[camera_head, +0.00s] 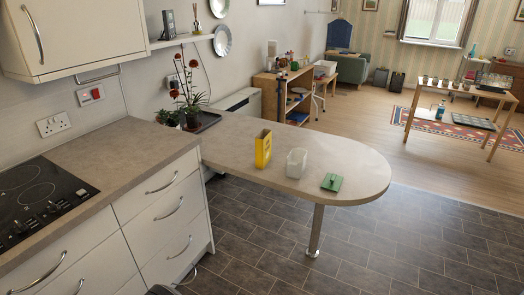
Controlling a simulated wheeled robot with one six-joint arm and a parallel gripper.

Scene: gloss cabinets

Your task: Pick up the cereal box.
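A yellow box, which looks like the cereal box (263,149), stands upright on the rounded peninsula counter (340,172). A clear, whitish open container (296,163) stands just to its right, with a small gap between them. A green flat item with a small raised part on top (332,182) lies farther right on the counter. I do not see my gripper clearly. A small dark shape shows at the bottom edge of the picture, and I cannot tell what it is.
Potted red flowers on a dark tray (208,121) stand at the counter's wall end. A hob (38,195) and drawers (168,215) are at left. One metal leg (315,230) holds up the rounded end. The dark tiled floor (390,250) in front is clear.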

